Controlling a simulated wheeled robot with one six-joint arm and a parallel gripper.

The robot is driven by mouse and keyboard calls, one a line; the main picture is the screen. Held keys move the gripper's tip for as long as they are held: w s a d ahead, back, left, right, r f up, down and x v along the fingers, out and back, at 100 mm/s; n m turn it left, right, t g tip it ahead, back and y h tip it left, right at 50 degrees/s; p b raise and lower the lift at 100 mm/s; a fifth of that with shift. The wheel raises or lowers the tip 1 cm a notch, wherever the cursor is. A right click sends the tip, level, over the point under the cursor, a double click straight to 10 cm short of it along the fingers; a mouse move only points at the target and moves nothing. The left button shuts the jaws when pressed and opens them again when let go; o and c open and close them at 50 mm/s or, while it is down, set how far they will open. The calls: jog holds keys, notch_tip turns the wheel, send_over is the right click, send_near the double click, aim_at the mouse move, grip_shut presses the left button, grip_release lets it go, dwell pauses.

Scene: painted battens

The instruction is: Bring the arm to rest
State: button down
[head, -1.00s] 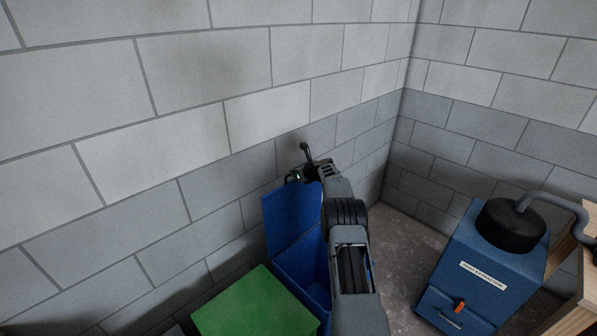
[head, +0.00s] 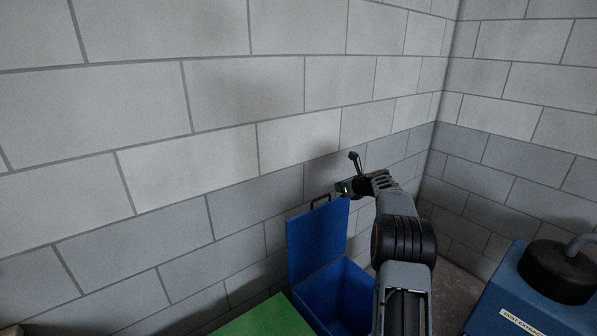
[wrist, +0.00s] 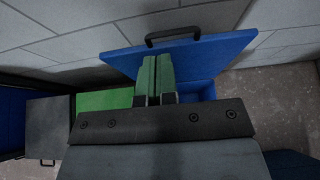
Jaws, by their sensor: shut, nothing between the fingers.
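My arm reaches up from the bottom of the head view, and my gripper (head: 346,188) is at its end, beside the top of the raised blue lid. In the wrist view my gripper (wrist: 156,78) shows two green fingers side by side, shut and empty. The fingers show in front of the blue lid (wrist: 190,56) with its black handle.
A blue bin (head: 345,290) stands open against the block wall, its lid (head: 318,243) upright. A green-topped box (head: 262,318) is left of it. A blue dust extractor (head: 510,305) with a black cap stands at right. Some floor shows between.

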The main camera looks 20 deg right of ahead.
jog(key=s+a+f+n+g, duration=0.45)
jog(key=s+f+n, duration=0.35)
jog(key=n, duration=0.4)
jog(key=s+a+r+n+g+h, duration=0.1)
jog(key=s+a+r+n, duration=0.1)
jog(key=s+a+n, duration=0.4)
jog(key=s+a+r+n+h, duration=0.1)
jog(key=s+a+r+n, duration=0.2)
jog(key=s, duration=1.3)
jog(key=s+a+r+n+g+h, duration=0.1)
jog(key=s+a+r+n+h, duration=0.1)
jog(key=s+a+n, duration=0.7)
jog(key=shift+s+a+r+n+g, duration=0.35)
jog(key=shift+s+r+n, duration=0.35)
jog(key=shift+s+n, duration=0.3)
